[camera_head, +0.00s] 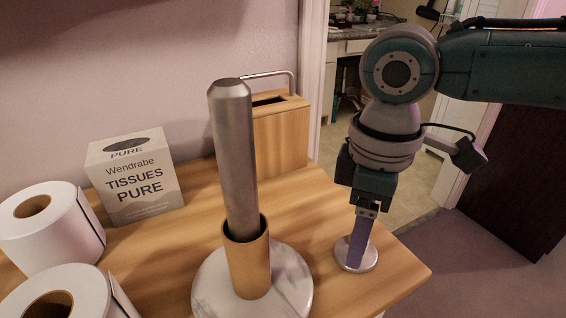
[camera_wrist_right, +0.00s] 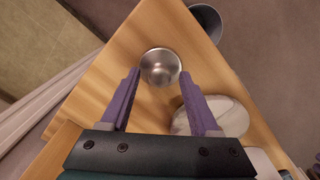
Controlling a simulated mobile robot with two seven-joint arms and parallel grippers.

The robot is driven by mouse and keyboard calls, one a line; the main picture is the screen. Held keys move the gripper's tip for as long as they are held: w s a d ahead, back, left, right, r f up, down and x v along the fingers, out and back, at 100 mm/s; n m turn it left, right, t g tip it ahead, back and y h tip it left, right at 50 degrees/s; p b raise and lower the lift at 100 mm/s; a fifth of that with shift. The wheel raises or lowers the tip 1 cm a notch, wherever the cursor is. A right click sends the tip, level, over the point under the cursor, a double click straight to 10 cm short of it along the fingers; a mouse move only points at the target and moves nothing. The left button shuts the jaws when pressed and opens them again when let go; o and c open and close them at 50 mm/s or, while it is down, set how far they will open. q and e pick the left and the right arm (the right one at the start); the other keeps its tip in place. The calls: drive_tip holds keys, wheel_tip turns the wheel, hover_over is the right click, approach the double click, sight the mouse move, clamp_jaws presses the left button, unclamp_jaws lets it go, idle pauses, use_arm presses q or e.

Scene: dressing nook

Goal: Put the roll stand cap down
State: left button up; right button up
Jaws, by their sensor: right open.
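The roll stand cap (camera_head: 356,262) is a shiny round metal piece lying on the wooden tabletop near its right edge. It also shows in the right wrist view (camera_wrist_right: 160,66), resting on the wood just beyond and between the fingertips. My right gripper (camera_head: 358,245) points down over the cap with its purple fingers; in the wrist view its fingers (camera_wrist_right: 159,76) are spread apart with nothing held between them. The roll stand has a marble base (camera_head: 291,280) and an upright metal post (camera_head: 233,150) with a cardboard tube (camera_head: 247,268) around its lower part. My left gripper is not in view.
Two white paper rolls, one at the left (camera_head: 75,222) and one at the front left (camera_head: 85,287), stand near a tissue box (camera_head: 135,180). A wooden container (camera_head: 280,135) stands behind the post. The tabletop's edge is close to the cap. A grey bin (camera_wrist_right: 207,20) is beyond it.

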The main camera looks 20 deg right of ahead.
wheel_tip(320, 180, up, 12)
drive_tip(key=p, duration=0.4)
drive_tip(key=s+a+f+t+y, duration=0.1)
drive_tip(key=s+a+f+y, duration=0.1)
drive_tip(key=s+a+f, duration=0.3)
drive_tip(key=s+a+f+t+y, duration=0.1)
drive_tip(key=s+a, duration=0.2)
drive_tip(key=a, duration=0.4)
drive_tip(key=s+d+f+m+t+h, duration=0.1)
drive_tip(key=s+d+m+h, duration=0.1)
drive_tip(key=s+d+m, duration=0.5)
drive_tip(key=shift+s+d+h, duration=0.3)
drive_tip(key=shift+s+d, duration=0.25)
drive_tip(key=shift+d, duration=0.45)
drive_tip(key=shift+f, duration=0.1)
